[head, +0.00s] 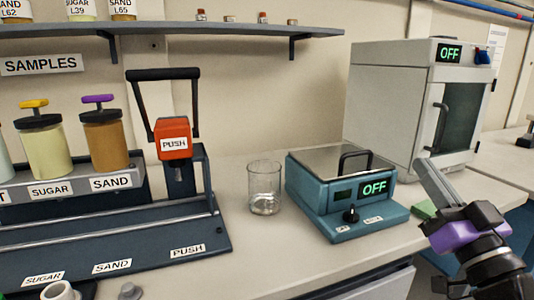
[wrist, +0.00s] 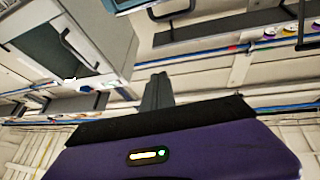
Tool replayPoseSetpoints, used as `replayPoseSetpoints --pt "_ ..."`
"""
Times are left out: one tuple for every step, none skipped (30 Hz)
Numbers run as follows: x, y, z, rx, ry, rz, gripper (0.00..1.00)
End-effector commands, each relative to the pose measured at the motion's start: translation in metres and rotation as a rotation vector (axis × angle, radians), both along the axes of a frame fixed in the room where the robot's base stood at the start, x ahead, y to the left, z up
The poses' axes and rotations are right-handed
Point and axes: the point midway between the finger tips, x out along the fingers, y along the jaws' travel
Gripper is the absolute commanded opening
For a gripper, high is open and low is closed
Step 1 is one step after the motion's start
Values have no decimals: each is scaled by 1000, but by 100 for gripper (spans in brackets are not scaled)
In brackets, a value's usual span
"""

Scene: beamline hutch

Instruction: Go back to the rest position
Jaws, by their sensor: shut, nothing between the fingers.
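My gripper (head: 428,170) is at the right of the head view, raised in front of the grey oven and right of the blue hot plate. Its fingers are together with nothing between them, and it touches nothing that I can see. In the wrist view the closed fingers (wrist: 158,92) stick up beyond the purple gripper body. The wrist camera looks at a tilted view of the wall, the oven and the shelf.
The blue hot plate (head: 345,226), reading OFF, and a glass beaker (head: 264,188) stand on the bench. The grey oven (head: 385,110) is behind. The dispenser rack (head: 120,262) and red PUSH press (head: 173,138) are left. A shelf (head: 220,29) runs above. Bare bench (head: 285,255) lies in front.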

Motion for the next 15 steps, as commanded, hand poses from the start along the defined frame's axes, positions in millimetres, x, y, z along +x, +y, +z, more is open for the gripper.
replayPoseSetpoints --pt "-6 -4 -14 28 3 -28 0" --pt "-10 -6 -19 41 2 -44 0" --pt "-15 -9 -28 58 3 -64 0" --pt "-19 -11 -35 70 4 -79 0" --pt "-24 -12 -42 82 5 -95 0" --pt "-31 -14 -53 96 10 -114 0" --pt "-36 -14 -62 107 16 -128 0" --pt "-41 -15 -71 116 21 -143 0" --pt "-50 -14 -83 128 29 -161 0" --pt "-57 -13 -93 136 38 -174 0" --pt "-64 -12 -104 142 47 -188 0" --pt "-74 -11 -117 148 59 -204 0" --pt "-82 -10 -126 151 68 -216 0" --pt "-90 -8 -135 154 78 -226 0" --pt "-100 -4 -147 155 94 -238 0"
